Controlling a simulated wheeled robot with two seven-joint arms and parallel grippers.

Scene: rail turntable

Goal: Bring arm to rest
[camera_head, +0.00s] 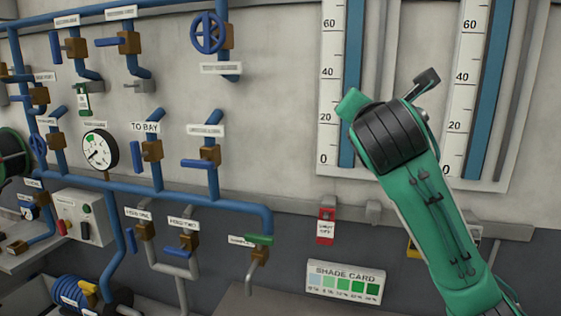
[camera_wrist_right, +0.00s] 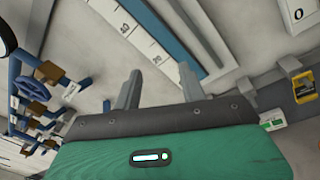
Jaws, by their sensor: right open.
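My right arm (camera_head: 432,205), green with a dark joint, comes in from the lower right of the head view and is raised in front of the wall. In the right wrist view my right gripper (camera_wrist_right: 160,78) shows two grey fingers standing apart, with nothing between them. Its fingers are not clear in the head view. My left arm and gripper are not in view.
Blue pipes (camera_head: 237,201) with valves and a round gauge (camera_head: 100,150) fill the left wall. Scale boards (camera_head: 328,100) stand close behind my right arm. A shade card (camera_head: 345,286) and a red tag (camera_head: 326,226) sit low. The wall between pipes and boards is bare.

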